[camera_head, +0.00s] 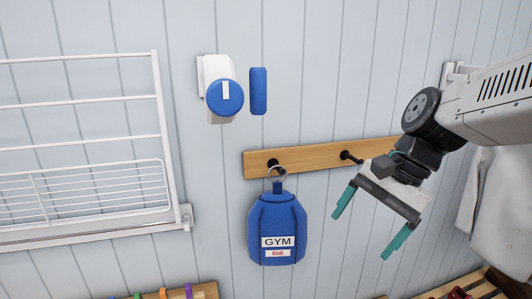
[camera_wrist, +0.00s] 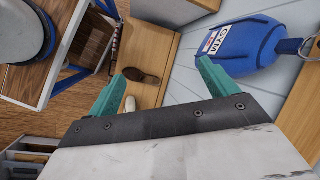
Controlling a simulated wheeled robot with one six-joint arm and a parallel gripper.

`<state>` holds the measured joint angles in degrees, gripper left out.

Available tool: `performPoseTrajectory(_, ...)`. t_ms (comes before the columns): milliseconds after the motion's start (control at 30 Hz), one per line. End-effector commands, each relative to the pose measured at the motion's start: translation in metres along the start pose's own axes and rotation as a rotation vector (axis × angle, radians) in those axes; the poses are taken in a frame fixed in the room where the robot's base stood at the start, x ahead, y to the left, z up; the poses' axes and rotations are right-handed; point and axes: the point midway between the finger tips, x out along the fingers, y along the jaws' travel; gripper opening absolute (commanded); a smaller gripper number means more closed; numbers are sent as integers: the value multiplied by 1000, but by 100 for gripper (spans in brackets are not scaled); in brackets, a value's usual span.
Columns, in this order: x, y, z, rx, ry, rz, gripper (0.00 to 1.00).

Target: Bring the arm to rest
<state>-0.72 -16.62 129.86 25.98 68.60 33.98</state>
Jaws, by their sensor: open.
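My gripper (camera_head: 371,226) is at the right in the head view, with teal fingers apart and nothing between them. It points down and to the left, to the right of the blue gym bag and apart from it. In the wrist view the two fingers (camera_wrist: 157,88) are spread and empty. My arm reaches in from the right edge of the head view.
A blue GYM bag (camera_head: 277,228) hangs by a ring from a wooden hook rail (camera_head: 320,154); it also shows in the wrist view (camera_wrist: 240,48). A white drying rack (camera_head: 85,138) is at left. A blue-and-white dial (camera_head: 224,97) is on the wall. A brown shoe (camera_wrist: 141,76) lies below.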

Motion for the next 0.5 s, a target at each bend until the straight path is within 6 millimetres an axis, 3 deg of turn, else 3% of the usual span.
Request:
performPoseTrajectory(100,-8,43,17,-200,84,65,85)
performPoseTrajectory(300,-14,111,33,-510,198,206,85)
performPoseTrajectory(500,-14,154,40,-709,256,323,85)
